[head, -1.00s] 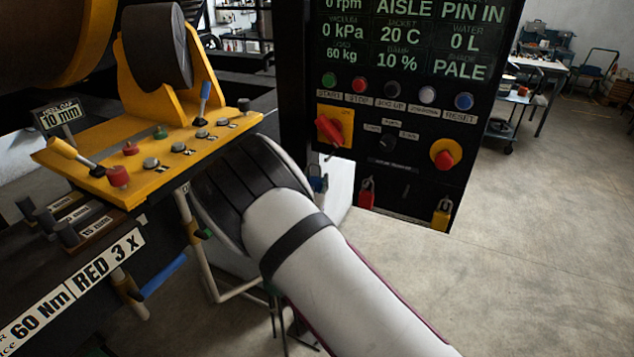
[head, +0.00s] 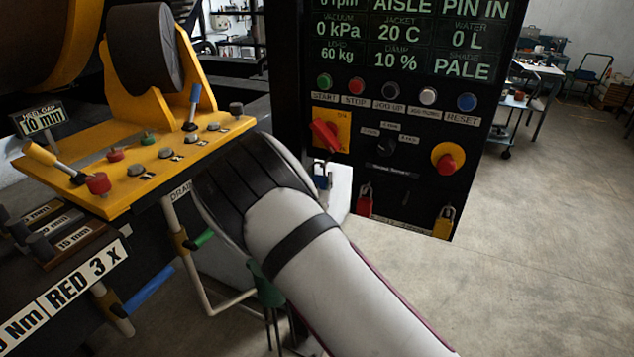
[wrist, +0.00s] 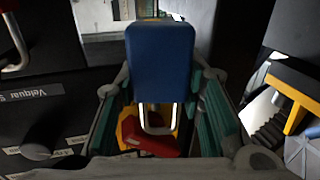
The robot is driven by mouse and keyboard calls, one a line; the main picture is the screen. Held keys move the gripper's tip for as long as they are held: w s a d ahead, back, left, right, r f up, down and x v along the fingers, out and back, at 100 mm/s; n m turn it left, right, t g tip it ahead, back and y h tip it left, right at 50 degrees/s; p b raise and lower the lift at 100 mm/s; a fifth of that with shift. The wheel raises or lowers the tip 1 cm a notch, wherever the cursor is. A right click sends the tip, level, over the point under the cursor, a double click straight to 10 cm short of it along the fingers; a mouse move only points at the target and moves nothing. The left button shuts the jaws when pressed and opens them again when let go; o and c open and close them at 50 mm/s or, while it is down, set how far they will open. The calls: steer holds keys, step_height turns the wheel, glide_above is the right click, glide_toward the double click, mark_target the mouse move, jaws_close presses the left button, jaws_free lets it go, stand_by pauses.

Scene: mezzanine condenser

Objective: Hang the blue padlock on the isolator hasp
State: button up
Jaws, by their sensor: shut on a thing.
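The blue padlock (wrist: 160,62) is between the teal-padded fingers of my gripper (wrist: 162,100), which is shut on it. Its bright shackle (wrist: 143,118) points toward the isolator's red handle (wrist: 148,138) and overlaps it in the wrist view. I cannot tell whether the shackle touches or passes through the hasp, which I cannot make out. In the head view the isolator (head: 326,134) is a red handle on a yellow plate. The padlock shows as a small blue patch (head: 321,178) just below it. My arm hides most of my gripper there.
A red padlock (head: 365,198) and a yellow padlock (head: 443,222) hang low on the black panel (head: 400,190). A red emergency knob (head: 447,162) is to the right. The yellow lever console (head: 130,180) stands left of my arm. Open floor lies right.

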steer(key=shift+w+d+f+b, duration=0.1)
steer(key=shift+w+d+b, duration=0.2)
steer(key=shift+w, duration=0.4)
steer(key=shift+w+d+f+b, duration=0.1)
steer(key=shift+w+d+b, duration=0.1)
steer(key=shift+w+b, duration=0.35)
steer(key=shift+w+d+f, duration=0.25)
steer(key=shift+w+f, duration=0.2)
steer(key=shift+w, duration=0.35)
steer(key=o, duration=1.3)
steer(key=shift+s, duration=0.15)
